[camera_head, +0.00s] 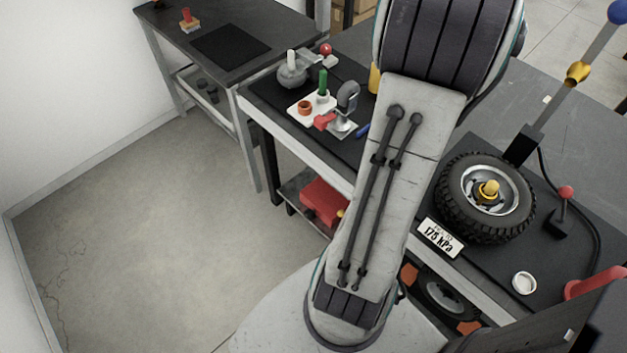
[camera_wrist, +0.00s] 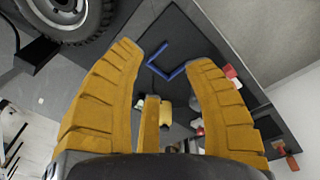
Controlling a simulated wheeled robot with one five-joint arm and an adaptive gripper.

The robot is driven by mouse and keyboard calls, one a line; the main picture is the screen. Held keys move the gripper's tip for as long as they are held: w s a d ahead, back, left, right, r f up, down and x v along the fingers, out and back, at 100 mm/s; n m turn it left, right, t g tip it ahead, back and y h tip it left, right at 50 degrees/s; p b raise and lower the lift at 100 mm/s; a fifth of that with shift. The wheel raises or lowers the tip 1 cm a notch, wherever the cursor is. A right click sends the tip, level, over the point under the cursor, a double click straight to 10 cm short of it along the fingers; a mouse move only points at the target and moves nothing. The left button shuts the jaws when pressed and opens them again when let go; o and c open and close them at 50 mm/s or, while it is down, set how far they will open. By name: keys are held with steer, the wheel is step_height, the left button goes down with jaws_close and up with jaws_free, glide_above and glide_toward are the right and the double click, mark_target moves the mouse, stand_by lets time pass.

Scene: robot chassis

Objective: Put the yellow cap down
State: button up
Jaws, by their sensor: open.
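My gripper (camera_wrist: 168,57) is open in the wrist view, its ridged yellow fingers spread above the dark bench surface. A small pale-yellow piece (camera_wrist: 166,112) shows between the fingers, beside the narrow middle finger; it looks like the yellow cap. I cannot tell whether it rests on the surface, and no finger visibly closes on it. In the head view my arm hides most of the gripper; only a yellow sliver (camera_head: 375,78) shows beside the arm. A yellow fitting (camera_head: 488,190) stands at the hub of the tyred wheel (camera_head: 455,205).
A blue angled bracket (camera_wrist: 174,73) lies on the mat. A vise (camera_head: 345,108) and a white tray (camera_head: 299,115) stand left of my arm. A red-knobbed lever (camera_head: 563,210) stands at right.

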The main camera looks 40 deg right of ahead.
steer(key=w+a+r+n+t, duration=0.1)
steer(key=w+a, duration=0.2)
steer(key=a, duration=0.6)
steer(key=w+a+r+n+t, duration=0.1)
steer(key=w+a+r+n, duration=0.15)
steer(key=a, duration=0.75)
steer(key=s+a+f+n, duration=0.1)
steer(key=s+a, duration=0.1)
steer(key=a, duration=0.5)
steer(key=s+a+f+n+t+y, duration=0.1)
steer(key=s+a+f, duration=0.1)
steer(key=a, duration=0.5)
steer(key=shift+s+a+f+t, duration=0.15)
steer(key=shift+s+a+t, duration=0.05)
steer(key=shift+s+t, duration=0.1)
